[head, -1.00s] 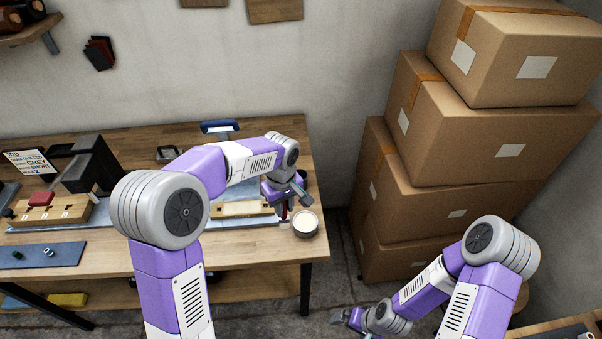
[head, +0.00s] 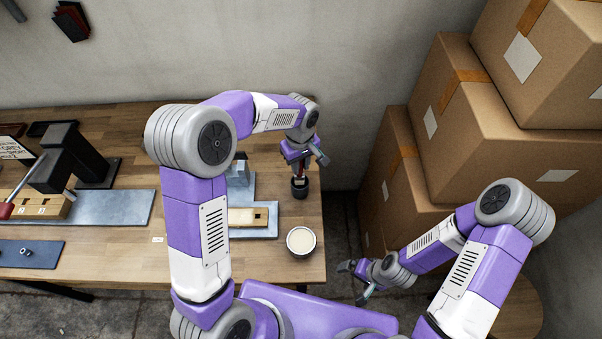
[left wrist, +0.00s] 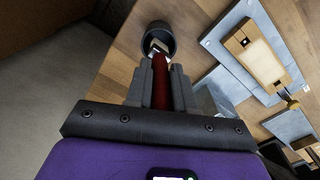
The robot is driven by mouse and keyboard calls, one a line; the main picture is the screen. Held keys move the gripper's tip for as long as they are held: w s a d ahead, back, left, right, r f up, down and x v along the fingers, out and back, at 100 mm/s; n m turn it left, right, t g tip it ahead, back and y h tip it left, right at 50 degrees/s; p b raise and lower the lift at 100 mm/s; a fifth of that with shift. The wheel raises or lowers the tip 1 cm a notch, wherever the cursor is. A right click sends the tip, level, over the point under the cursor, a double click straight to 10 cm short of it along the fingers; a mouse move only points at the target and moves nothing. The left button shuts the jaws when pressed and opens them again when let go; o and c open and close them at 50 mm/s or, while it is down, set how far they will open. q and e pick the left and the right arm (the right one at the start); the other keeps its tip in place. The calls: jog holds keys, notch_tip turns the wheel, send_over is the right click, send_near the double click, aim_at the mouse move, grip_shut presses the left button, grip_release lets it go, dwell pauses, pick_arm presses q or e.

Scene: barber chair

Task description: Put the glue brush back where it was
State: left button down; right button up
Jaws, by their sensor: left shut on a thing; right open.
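The glue brush (left wrist: 161,80) has a red handle and a pale lower end. My left gripper (head: 301,162) is shut on its handle; in the left wrist view the fingers (left wrist: 161,88) clasp it from both sides. A dark round cup (head: 300,190) stands at the right end of the workbench, directly below the gripper. In the left wrist view the brush's pale end overlaps the opening of this cup (left wrist: 168,33); how deep it reaches I cannot tell. My right gripper (head: 359,279) is open and empty, low beside the bench's right edge.
A round pot of cream-coloured glue (head: 301,241) stands near the bench's front right corner. A pale wooden block (head: 248,217) lies on a grey metal plate (head: 262,234) left of it. Stacked cardboard boxes (head: 460,130) stand to the right.

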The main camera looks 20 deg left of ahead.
pick_arm(q)
jog(key=shift+f+b, duration=0.3)
jog(key=shift+f, duration=2.25)
jog(key=c, duration=1)
grip_release()
notch_tip(320, 180, up, 12)
jog(key=shift+r+p, duration=0.2)
jog(key=shift+p, duration=0.45)
